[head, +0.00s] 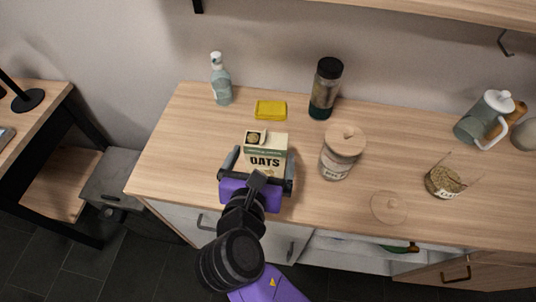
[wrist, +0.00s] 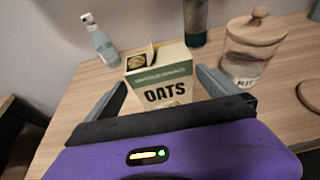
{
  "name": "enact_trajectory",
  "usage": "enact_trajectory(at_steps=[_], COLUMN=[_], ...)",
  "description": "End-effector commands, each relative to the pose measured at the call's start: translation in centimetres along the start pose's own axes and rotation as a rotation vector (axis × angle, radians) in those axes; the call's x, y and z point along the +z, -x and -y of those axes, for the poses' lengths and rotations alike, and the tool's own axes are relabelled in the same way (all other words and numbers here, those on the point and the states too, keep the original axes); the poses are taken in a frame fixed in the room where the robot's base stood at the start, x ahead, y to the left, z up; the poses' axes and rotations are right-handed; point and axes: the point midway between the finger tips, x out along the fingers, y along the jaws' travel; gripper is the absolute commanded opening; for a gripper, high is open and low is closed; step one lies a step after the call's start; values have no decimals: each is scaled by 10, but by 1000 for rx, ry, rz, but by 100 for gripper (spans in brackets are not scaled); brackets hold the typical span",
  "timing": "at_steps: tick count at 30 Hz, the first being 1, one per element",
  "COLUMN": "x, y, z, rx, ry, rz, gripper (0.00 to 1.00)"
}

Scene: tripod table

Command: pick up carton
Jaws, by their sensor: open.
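The carton (head: 266,150) is a cream and green box labelled OATS, upright on the wooden counter, with its top flap partly raised. It also shows in the wrist view (wrist: 160,88). My gripper (head: 262,167) is open, with one finger on the left and one on the right of the carton. In the wrist view my gripper (wrist: 163,92) shows the carton standing between the two fingers, a little beyond the purple palm. The fingers do not look closed on it. The carton's lower front is hidden by my gripper.
A glass jar with wooden lid (head: 341,155) stands just right of the carton. A yellow sponge (head: 270,110), a spray bottle (head: 221,82) and a dark-lidded bottle (head: 325,90) stand behind. A round lid (head: 389,207) and an oats container (head: 446,181) are farther right.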

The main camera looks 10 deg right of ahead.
Motion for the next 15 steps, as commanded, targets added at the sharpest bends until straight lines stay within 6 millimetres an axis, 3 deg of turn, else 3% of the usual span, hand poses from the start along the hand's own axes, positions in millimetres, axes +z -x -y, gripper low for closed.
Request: enact_trajectory(at_steps=[15], x=[0], y=[-57], z=[-2], rx=[1], ry=[-1], rz=[0], gripper=[100])
